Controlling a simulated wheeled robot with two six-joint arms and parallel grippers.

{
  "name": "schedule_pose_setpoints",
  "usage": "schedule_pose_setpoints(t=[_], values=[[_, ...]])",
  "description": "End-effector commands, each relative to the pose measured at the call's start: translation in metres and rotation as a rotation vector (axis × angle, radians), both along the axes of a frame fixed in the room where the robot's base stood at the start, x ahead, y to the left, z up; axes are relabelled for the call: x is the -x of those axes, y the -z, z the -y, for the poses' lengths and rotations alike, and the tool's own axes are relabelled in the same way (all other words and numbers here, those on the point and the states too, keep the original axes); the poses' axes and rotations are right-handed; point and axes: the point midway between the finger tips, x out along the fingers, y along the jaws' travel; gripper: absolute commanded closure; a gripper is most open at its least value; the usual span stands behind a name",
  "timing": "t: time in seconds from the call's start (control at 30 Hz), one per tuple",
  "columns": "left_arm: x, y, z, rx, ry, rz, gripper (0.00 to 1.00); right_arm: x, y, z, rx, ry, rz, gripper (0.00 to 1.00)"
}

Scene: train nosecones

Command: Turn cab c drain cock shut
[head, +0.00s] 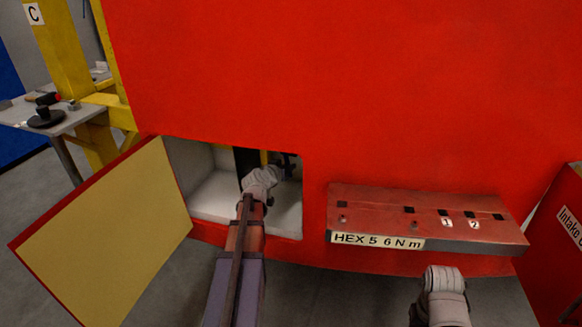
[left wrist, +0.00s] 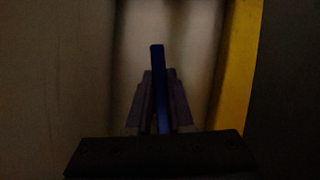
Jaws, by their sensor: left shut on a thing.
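The red cab has an open low compartment (head: 215,195), with its hinged door (head: 105,235) swung out to the left. My left arm reaches into this opening, and its gripper (head: 288,166) is small and dark at the compartment's right side. In the left wrist view, my left gripper (left wrist: 159,78) is shut on a blue handle (left wrist: 158,62), which stands upright in the picture between the two fingers. I take it for the drain cock handle; the valve body is hidden or too dark to see. A link of my right arm shows at the lower right, but its gripper is out of view.
A yellow upright part (left wrist: 238,70) runs close to the right of the left gripper. A red shelf (head: 480,228) labelled HEX 5 6 N m sticks out right of the opening. A grey table (head: 62,122) and yellow post marked C (head: 60,50) stand left.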

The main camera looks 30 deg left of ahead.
Motion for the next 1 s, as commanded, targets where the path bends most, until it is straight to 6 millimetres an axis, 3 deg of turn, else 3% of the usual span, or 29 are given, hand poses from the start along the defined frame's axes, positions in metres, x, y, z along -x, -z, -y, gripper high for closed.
schedule_pose_setpoints(t=[0.4,0.97,1.0], values=[[0.0030,0.0017,-0.0082,-0.176,0.003,-0.046,1.00,0.0000,-0.0006,0.0000,0.000,0.000,0.000,0.50],[0.0033,0.0014,-0.0103,-0.205,0.002,-0.053,1.00,-0.0001,-0.0008,0.0000,0.000,0.000,0.000,0.50],[0.0033,0.0014,-0.0103,-0.205,0.002,-0.052,0.79,-0.0001,-0.0008,0.0000,0.000,0.000,0.000,0.50]])
